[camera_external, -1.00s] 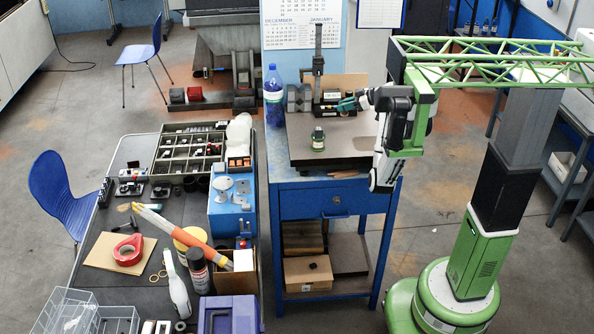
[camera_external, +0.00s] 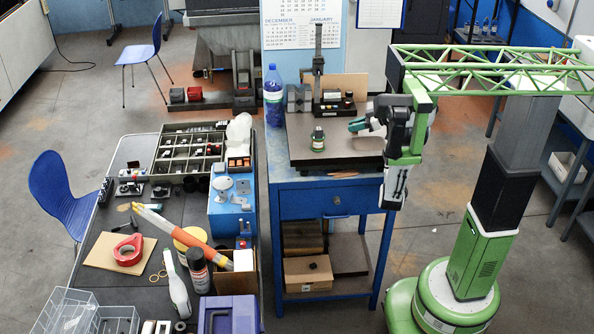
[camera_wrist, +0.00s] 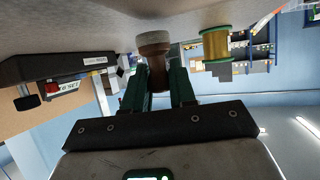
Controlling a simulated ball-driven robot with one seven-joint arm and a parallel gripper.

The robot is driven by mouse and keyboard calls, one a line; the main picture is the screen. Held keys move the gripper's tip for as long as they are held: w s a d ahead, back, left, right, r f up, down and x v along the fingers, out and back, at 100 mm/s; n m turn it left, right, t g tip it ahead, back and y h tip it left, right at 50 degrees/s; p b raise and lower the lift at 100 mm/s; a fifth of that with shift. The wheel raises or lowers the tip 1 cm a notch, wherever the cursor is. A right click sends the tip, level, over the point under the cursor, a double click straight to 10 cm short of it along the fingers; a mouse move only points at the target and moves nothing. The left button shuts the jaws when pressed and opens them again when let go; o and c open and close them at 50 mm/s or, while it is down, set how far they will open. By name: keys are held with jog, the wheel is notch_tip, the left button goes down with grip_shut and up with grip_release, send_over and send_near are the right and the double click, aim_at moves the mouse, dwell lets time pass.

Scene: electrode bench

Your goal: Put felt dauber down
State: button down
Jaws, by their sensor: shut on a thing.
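The felt dauber (camera_wrist: 155,62) shows in the wrist view as a short brown stem with a wider, pale grey-brown end. My gripper (camera_wrist: 155,82) is shut on its stem, with one green finger on each side. The pale end points away from the palm, close to the grey plate surface; I cannot tell whether it touches. In the external view my gripper (camera_external: 357,125) is low over the right part of the dark plate (camera_external: 345,150) on the blue bench. I cannot make out the dauber there.
A small green-rimmed item (camera_external: 318,139) stands on the plate left of my gripper; it looks like a gold spool in the wrist view (camera_wrist: 216,45). A black instrument with a column (camera_external: 330,105) stands behind. The plate's front area is clear.

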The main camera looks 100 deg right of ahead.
jog(key=shift+f, duration=0.6)
jog(key=shift+f, duration=0.2)
jog(key=c, duration=0.9)
grip_release()
jog(key=shift+r, duration=0.1)
